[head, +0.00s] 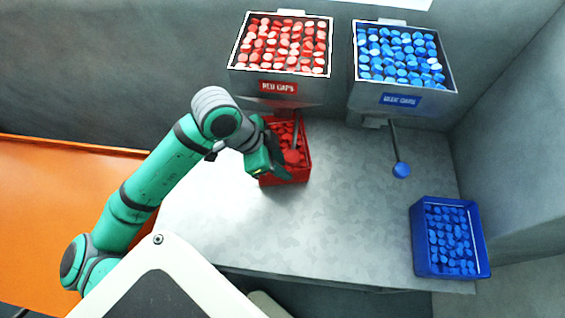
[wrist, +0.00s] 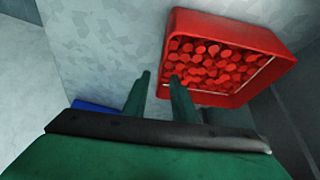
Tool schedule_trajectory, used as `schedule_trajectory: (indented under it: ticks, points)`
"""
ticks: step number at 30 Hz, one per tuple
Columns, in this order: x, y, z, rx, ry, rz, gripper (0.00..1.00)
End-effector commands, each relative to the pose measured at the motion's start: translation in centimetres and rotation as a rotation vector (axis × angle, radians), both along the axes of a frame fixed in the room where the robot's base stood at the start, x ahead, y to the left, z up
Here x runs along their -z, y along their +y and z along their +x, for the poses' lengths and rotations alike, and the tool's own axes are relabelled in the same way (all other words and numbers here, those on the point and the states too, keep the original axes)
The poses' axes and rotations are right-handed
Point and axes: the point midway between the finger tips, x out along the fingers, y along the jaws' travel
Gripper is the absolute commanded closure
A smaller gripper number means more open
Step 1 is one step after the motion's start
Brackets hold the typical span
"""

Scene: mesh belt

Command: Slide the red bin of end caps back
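The red bin (head: 304,162) of red end caps sits on the grey bench below the red caps hopper. My gripper (head: 277,166) is at its near left side and hides part of it. In the wrist view the red bin (wrist: 245,30) fills the upper right, with the caps showing inside. My gripper's two dark green fingers (wrist: 160,76) stand apart with a gap between them. The right finger overlaps the bin's lower left corner, and the left finger is just outside it. Whether either finger touches the bin cannot be told.
The red caps hopper (head: 279,88) hangs above the bin, and a lever with a red knob (head: 293,157) reaches down over it. The blue caps hopper (head: 402,98) has a blue-knobbed lever (head: 401,170). A blue bin (head: 419,245) stands right. The bench (head: 350,215) between is clear.

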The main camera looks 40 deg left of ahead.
Motion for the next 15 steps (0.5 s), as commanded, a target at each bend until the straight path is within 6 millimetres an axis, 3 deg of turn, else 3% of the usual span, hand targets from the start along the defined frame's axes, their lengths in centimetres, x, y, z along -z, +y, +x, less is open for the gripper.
schedule_trajectory:
  ticks: [15]
  points:
    - [0.07,1.08,-0.78,0.01,0.051,0.057,0.75]
